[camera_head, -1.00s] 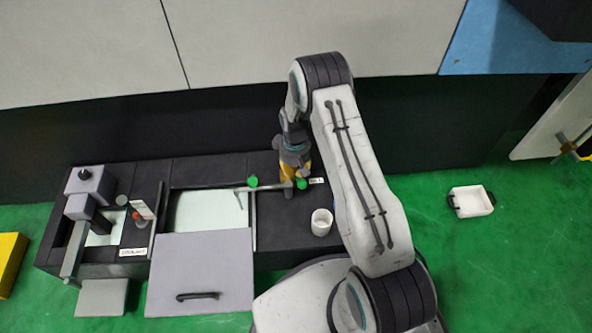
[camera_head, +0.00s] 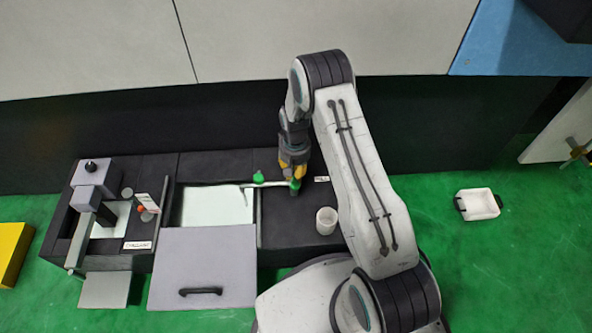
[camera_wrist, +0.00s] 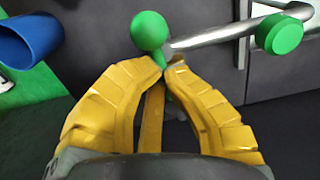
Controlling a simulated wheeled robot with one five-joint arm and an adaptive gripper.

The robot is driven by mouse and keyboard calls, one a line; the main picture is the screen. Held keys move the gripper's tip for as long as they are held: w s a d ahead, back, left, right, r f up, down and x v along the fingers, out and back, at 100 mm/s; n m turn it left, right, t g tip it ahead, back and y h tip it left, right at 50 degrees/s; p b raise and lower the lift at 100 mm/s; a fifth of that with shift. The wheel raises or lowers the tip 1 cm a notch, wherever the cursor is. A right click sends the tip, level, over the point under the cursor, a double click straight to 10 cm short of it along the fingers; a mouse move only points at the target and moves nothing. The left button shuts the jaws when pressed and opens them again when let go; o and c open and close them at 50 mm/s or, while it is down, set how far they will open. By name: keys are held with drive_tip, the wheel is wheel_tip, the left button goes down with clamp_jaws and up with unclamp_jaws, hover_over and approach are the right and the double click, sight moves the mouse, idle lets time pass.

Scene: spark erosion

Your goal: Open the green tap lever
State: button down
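The tap has a grey metal spout (camera_wrist: 215,36) with a green knob (camera_wrist: 278,34) on it, which also shows in the head view (camera_head: 258,177). The green tap lever (camera_wrist: 150,30) ends in a round green ball. It shows in the head view (camera_head: 295,184) beside my gripper. My gripper (camera_wrist: 167,62) has two yellow fingers with their tips drawn close together just below the ball. Green shows between the fingers, so they appear shut around the lever's stem. In the head view, my gripper (camera_head: 292,173) points down at the tap; the fingertips' contact is partly hidden there.
A white cup (camera_head: 326,221) stands on the dark bench right of the tap. A blue cylindrical thing (camera_wrist: 28,40) is at the wrist view's left edge. A grey panel with a handle (camera_head: 202,262) lies in front of the bench. A white tray (camera_head: 480,204) lies on the green floor.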

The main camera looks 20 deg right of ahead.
drive_tip(key=shift+s+f, duration=0.15)
drive_tip(key=shift+f, duration=0.1)
drive_tip(key=c, duration=1.1)
unclamp_jaws()
drive_tip(key=shift+r, duration=0.1)
drive_tip(key=shift+c, duration=0.2)
drive_tip(key=shift+r, duration=0.15)
wheel_tip(320, 180, up, 12)
